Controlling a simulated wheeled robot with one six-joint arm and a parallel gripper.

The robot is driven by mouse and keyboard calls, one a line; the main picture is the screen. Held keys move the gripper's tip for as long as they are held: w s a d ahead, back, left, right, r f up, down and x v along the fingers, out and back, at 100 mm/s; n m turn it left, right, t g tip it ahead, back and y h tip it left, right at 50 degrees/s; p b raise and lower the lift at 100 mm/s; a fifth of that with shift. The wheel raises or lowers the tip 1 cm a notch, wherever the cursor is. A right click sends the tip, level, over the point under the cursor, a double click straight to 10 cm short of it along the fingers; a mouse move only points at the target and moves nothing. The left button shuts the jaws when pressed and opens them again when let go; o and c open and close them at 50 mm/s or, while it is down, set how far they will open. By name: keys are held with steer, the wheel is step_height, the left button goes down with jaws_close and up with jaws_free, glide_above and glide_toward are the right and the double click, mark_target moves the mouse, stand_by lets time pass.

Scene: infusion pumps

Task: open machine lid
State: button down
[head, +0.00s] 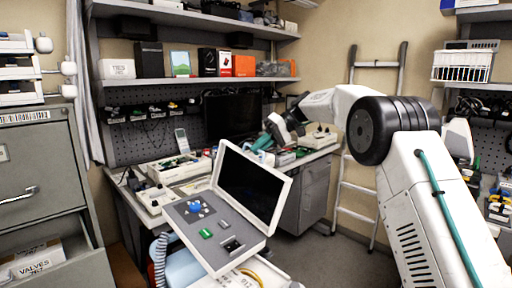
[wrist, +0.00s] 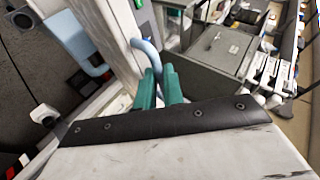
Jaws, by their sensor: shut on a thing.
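The machine has a grey base panel (head: 208,222) with a blue knob and a green part on it. Its lid (head: 253,186), with a white frame and a dark screen, stands raised and tilted back from the panel. My gripper (head: 268,141) is behind the lid's upper edge in the head view, its teal fingers partly hidden. In the wrist view my gripper's teal fingers (wrist: 158,86) are shut on a light blue curved handle (wrist: 146,50) beside a white edge. The handle's attachment is not clear.
A workbench with a dark monitor (head: 233,116) and several devices stands behind the machine. A ladder (head: 359,150) leans on the wall at right. A filing cabinet (head: 40,165) with an open lower drawer is at left. Bare floor (head: 325,255) shows right of the machine.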

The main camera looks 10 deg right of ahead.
steer(key=shift+f, duration=0.55)
steer(key=c, duration=1.5)
jaws_free()
steer(key=shift+w, duration=0.1)
steer(key=v, duration=0.8)
steer(key=shift+r, duration=0.25)
